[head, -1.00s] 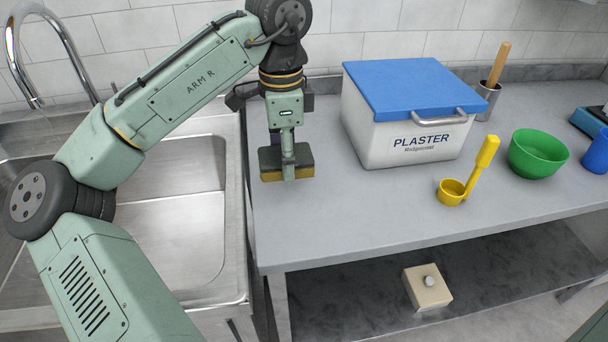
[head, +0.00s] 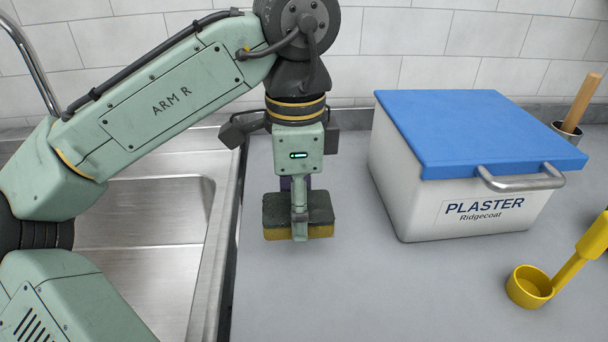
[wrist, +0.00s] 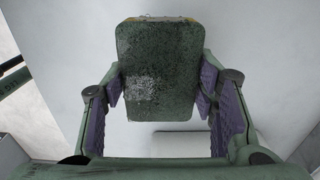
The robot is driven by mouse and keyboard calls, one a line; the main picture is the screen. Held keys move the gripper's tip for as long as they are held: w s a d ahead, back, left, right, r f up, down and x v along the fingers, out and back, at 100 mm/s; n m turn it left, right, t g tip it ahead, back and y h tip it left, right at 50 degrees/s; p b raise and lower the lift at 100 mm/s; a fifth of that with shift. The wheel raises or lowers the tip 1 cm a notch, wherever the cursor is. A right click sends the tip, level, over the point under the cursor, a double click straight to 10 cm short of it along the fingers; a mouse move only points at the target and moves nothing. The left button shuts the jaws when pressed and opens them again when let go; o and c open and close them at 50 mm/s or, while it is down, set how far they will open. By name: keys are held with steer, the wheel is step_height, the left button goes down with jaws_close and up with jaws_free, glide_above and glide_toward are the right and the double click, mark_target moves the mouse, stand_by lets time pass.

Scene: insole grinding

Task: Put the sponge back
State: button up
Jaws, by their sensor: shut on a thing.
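The sponge (head: 280,212) has a dark green scouring top and a yellow underside. In the head view it is in my gripper (head: 300,222), over the counter left of the plaster box, near the sink edge. I cannot tell whether its underside touches the counter. In the wrist view the sponge (wrist: 160,72) shows its dark top with a pale worn patch. The purple-padded fingers of my gripper (wrist: 160,90) stand on both of its sides and are shut on it.
A white plaster box (head: 415,190) with a blue lid and a metal handle stands right of my gripper. A yellow scoop (head: 530,287) lies at the front right. A steel sink (head: 150,245) is at the left. The counter in front of the sponge (head: 340,290) is clear.

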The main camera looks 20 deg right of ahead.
steer(key=w+d+p, duration=0.1)
steer(key=w, duration=0.3)
steer(key=w+d+p, duration=0.1)
steer(key=w, duration=0.4)
steer(key=w+d+f+p, duration=0.1)
steer(key=w, duration=0.4)
steer(key=shift+w+d+f, duration=0.1)
steer(key=shift+w+d, duration=0.1)
steer(key=shift+d, duration=0.05)
steer(key=f, duration=0.3)
steer(key=shift+w+p, duration=0.35)
steer(key=shift+p, duration=0.05)
steer(key=shift+d+f, duration=0.1)
steer(key=shift+f, duration=0.25)
steer(key=shift+f, duration=0.1)
steer(key=o, duration=1.1)
step_height(320, 180, up, 12)
steer(key=shift+r, duration=0.15)
